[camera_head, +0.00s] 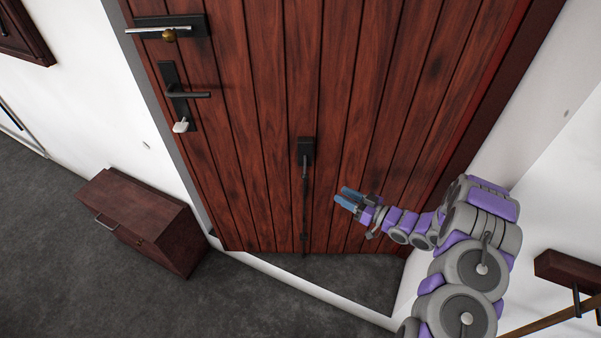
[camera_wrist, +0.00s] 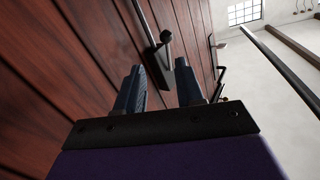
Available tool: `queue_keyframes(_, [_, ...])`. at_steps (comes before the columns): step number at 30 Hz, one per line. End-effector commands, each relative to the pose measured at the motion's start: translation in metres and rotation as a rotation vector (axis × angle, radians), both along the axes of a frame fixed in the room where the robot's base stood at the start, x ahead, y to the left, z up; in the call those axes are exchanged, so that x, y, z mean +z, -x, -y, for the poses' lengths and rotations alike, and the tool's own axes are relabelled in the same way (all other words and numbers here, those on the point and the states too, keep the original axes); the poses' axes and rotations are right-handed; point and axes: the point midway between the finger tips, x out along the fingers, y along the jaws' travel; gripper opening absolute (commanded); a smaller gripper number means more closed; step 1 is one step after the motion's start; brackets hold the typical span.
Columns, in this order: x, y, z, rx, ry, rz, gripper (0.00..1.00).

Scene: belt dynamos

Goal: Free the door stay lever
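The door stay lever (camera_head: 305,165) is a dark lever on a black bracket (camera_head: 305,147), low on the reddish-brown plank door (camera_head: 265,90). A thin dark rod runs down the door below it to a small fitting near the bottom edge. My gripper (camera_head: 342,195) is to the right of and slightly below the lever in the head view. Its two blue fingers (camera_wrist: 160,72) are apart, with nothing held between them.
Higher on the door are a black handle (camera_head: 188,95) with a pale key or knob below, and a latch plate (camera_head: 166,27). A brown wooden box (camera_head: 140,220) stands on the grey floor at left. A white wall (camera_head: 540,150) is close at right.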

Motion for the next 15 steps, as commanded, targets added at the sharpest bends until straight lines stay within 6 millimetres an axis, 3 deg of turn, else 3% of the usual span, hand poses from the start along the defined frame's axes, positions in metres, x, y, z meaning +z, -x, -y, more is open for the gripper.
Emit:
queue_keyframes(5, [-0.001,0.005,-0.007,0.019,-0.037,0.001,0.37])
queue_keyframes(15, [-0.001,-0.018,-0.047,0.021,-0.035,0.005,0.37])
